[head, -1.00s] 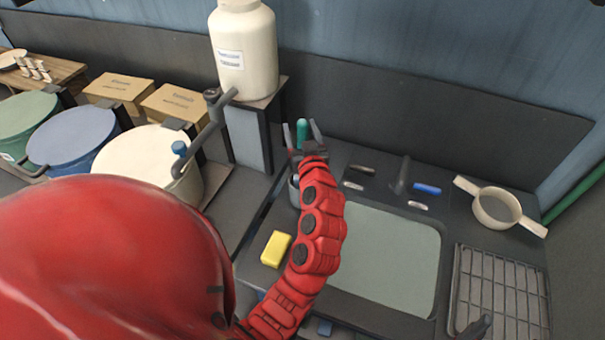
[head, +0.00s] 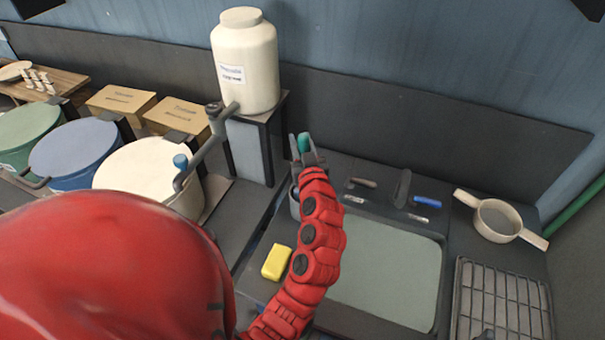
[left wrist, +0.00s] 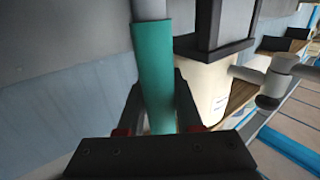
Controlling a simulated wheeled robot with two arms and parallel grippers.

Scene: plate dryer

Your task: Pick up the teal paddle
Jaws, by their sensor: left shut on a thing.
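The teal paddle (head: 304,141) shows as a teal handle at the tip of my left gripper (head: 306,156), above the grey cup (head: 295,203) at the back left of the sink. In the left wrist view the teal handle (left wrist: 154,75) lies between the two fingers of the left gripper (left wrist: 158,108), with a grey shaft beyond it. The left gripper is shut on the handle. The paddle's far end is not visible in either view. My right gripper is not in view.
A white jar (head: 245,62) on a stand is just left of the gripper. A yellow sponge (head: 276,262) lies by the sink (head: 388,270). A blue-handled tool (head: 428,201), a two-handled strainer (head: 497,219) and a wire rack (head: 500,300) are to the right.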

